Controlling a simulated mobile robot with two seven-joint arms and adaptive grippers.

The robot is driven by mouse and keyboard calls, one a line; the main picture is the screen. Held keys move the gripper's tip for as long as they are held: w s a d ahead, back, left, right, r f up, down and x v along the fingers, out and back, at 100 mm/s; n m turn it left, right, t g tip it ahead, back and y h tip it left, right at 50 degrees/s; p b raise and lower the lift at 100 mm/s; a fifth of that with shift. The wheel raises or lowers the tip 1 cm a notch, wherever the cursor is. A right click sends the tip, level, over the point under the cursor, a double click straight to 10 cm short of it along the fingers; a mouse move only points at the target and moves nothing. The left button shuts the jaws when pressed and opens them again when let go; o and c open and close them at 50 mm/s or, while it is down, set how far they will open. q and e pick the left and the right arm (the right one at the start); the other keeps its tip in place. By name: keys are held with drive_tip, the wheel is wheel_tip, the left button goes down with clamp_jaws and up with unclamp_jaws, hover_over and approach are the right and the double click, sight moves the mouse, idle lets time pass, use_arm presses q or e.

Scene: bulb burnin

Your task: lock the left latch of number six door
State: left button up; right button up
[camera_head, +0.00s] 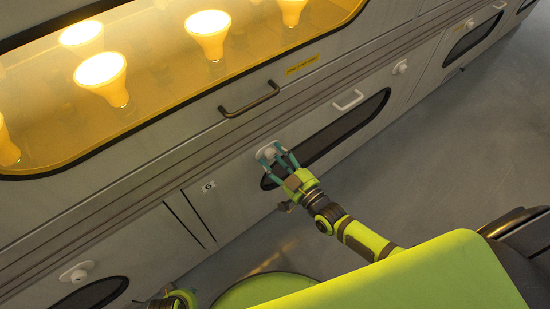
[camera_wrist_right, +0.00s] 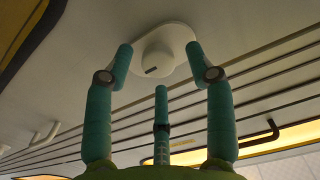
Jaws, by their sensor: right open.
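The left latch (camera_head: 268,153) is a white knob on a white plate at the upper left of a grey lower door (camera_head: 318,120) with a long dark window. In the right wrist view the knob (camera_wrist_right: 157,62) is round with a dark mark at its lower left. My right gripper (camera_head: 280,158) is open at this latch. In the wrist view its teal fingers (camera_wrist_right: 160,52) stand around the knob, two at its sides and one below; I cannot tell if they touch. A green part of my left arm (camera_head: 180,299) shows at the bottom edge; its fingers cannot be made out.
The door's right latch (camera_head: 400,67) and white handle (camera_head: 348,100) are farther right. Above are a dark handle (camera_head: 249,100) and a lit window with glowing bulbs (camera_head: 208,32). The grey floor (camera_head: 420,150) at right is clear.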

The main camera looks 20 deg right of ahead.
drive_tip(key=shift+w, duration=0.2)
drive_tip(key=shift+a, duration=0.1)
clamp_jaws()
use_arm(q)
drive_tip(key=shift+s+f, duration=0.15)
drive_tip(key=shift+s, duration=0.05)
use_arm(e)
drive_tip(key=shift+r+n, duration=0.1)
drive_tip(key=shift+n, duration=0.2)
